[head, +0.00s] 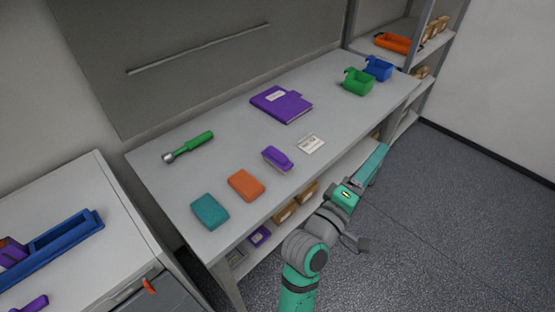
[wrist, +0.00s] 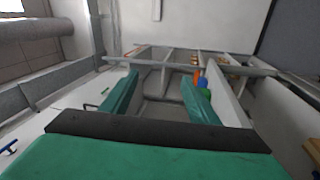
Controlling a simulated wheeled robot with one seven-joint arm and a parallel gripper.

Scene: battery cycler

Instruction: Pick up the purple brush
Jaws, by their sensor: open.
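The purple brush (head: 277,159) lies on the grey workbench, near its front edge, between an orange block and a white label card. My gripper (head: 376,163) is in front of the bench, to the right of the brush and well apart from it. In the wrist view my gripper (wrist: 160,88) shows two teal fingers spread apart with nothing between them. I cannot make out the brush in the wrist view.
On the workbench (head: 235,110) are an orange block (head: 246,185), teal block (head: 210,211), label card (head: 311,144), purple binder (head: 281,104), green-handled tool (head: 188,147), green bin (head: 357,82) and blue bin (head: 378,68). A cabinet stands left. The floor at right is clear.

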